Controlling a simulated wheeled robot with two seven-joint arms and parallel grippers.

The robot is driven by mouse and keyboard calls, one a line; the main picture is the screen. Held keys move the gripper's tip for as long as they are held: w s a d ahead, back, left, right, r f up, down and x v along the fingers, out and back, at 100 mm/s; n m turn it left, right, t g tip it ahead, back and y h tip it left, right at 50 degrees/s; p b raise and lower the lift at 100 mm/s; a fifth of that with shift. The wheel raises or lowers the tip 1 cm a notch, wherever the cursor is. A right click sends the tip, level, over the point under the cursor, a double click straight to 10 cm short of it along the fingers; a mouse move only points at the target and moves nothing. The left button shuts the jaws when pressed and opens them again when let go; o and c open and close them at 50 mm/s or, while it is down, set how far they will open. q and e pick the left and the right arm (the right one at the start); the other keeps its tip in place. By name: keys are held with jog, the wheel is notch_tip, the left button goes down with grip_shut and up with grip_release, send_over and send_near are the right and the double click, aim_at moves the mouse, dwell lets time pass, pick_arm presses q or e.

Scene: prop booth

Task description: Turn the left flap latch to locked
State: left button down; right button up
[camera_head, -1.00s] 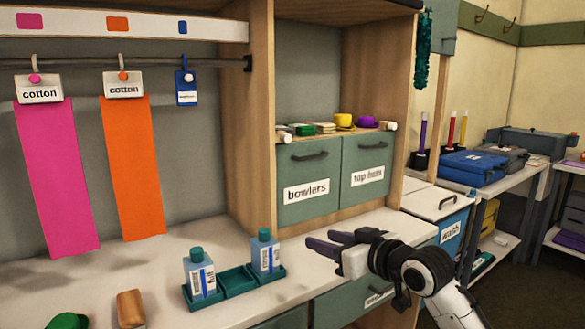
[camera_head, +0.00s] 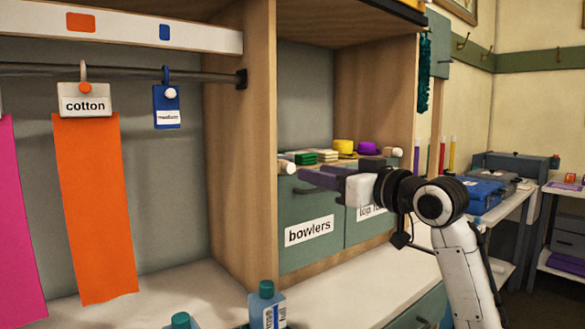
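The left flap (camera_head: 298,258) is a green panel labelled "bowlers", and it stands closed. A small pale round peg with a wooden-coloured end (camera_head: 286,167), apparently its latch, sits at the flap's upper left corner. My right gripper (camera_head: 311,173) is in front of the flap's upper part, its dark purple fingers pointing left. The fingers are apart and nothing shows between them. Their tips are just right of the peg in the picture; I cannot tell whether they touch it. My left gripper is out of view.
The right flap (camera_head: 358,232), its label partly covered by my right gripper, has a similar peg (camera_head: 394,152). Small hats, including a yellow one (camera_head: 343,146), sit on the shelf above. A wooden post (camera_head: 240,150) stands left; bottles (camera_head: 267,305) stand on the counter below.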

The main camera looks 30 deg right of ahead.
aim_at(291, 167)
jog(key=w, duration=0.7)
jog(key=shift+a, duration=0.3)
jog(key=shift+w, duration=0.4)
jog(key=shift+c, duration=0.4)
grip_shut()
jog(key=shift+p, duration=0.3)
